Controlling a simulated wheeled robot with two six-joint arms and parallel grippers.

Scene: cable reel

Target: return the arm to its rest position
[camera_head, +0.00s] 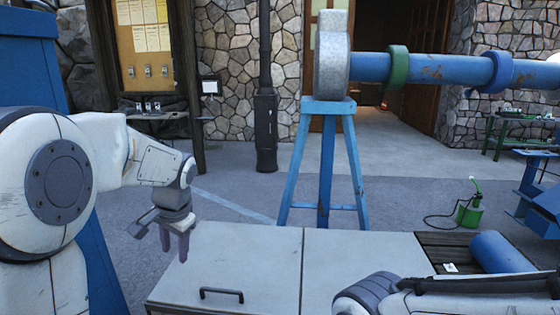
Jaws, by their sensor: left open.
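My left arm comes in from the left, bent at its elbow. Its gripper (174,256) hangs fingers down by the left edge of a pale cabinet top (250,250). The purple-grey fingers are apart with nothing between them. My right arm lies low across the bottom right. Its gripper is outside the picture.
Ahead stands a blue trestle (325,155) under a grey round flange (332,67) and a blue pipe (440,69) with a green ring (397,66). A green can (470,213) and a blue cylinder (500,252) are at the right.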

